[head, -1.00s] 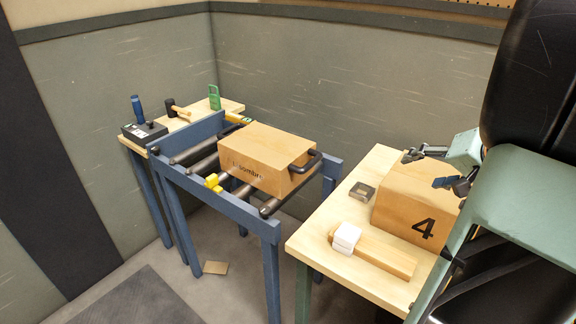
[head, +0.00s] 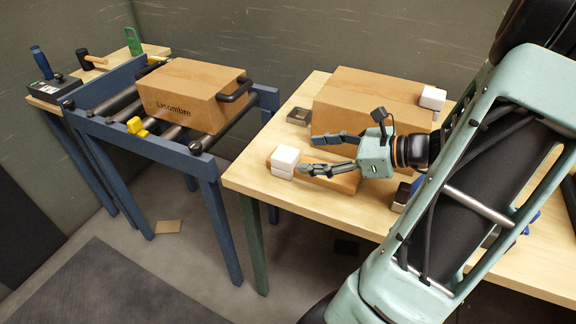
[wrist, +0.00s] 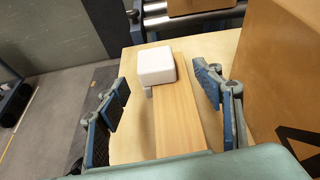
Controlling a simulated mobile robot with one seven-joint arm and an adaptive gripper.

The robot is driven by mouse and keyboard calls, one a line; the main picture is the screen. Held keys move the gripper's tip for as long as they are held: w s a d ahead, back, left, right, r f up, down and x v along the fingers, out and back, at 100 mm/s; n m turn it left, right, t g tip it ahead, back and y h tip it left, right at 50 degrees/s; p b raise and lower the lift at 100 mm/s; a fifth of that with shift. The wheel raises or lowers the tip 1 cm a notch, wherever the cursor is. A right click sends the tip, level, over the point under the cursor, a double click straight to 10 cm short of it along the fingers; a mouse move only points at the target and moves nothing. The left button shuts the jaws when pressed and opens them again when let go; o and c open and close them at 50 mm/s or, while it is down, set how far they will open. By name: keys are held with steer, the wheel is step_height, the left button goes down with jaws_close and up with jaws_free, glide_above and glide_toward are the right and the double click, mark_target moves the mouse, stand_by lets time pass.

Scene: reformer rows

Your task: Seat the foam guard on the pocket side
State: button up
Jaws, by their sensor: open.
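A white foam guard (head: 285,158) sits over the far-left end of a wooden board (head: 335,181) on the bench. In the wrist view the white foam guard (wrist: 156,66) caps the board's far end, with a small white part showing below its edge. A second white block (head: 432,98) stands behind the cardboard box at the right. My gripper (head: 310,154) is open and empty, just right of the foam guard. In the wrist view its fingers (wrist: 160,86) are spread on either side of the board (wrist: 178,118), apart from it. I cannot make out a pocket.
A large cardboard box (head: 375,90) stands close behind my gripper. A small grey metal part (head: 299,117) lies left of it. The blue roller stand (head: 160,142) with another box (head: 190,92) is at the left. The bench's front left (head: 275,202) is clear.

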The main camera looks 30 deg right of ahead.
mark_target(287, 153)
steer(key=shift+w+a+m, duration=0.1)
steer(key=shift+a+m, duration=0.1)
steer(key=shift+m, duration=0.3)
steer(key=b+x, duration=0.1)
steer(key=x, duration=0.3)
steer(key=b+x, duration=0.1)
steer(key=x, duration=0.2)
steer(key=shift+a+r+b, duration=0.3)
steer(key=shift+a+b, duration=0.05)
steer(key=c, duration=1)
steer(key=shift+r, duration=0.1)
steer(key=shift+c, duration=0.2)
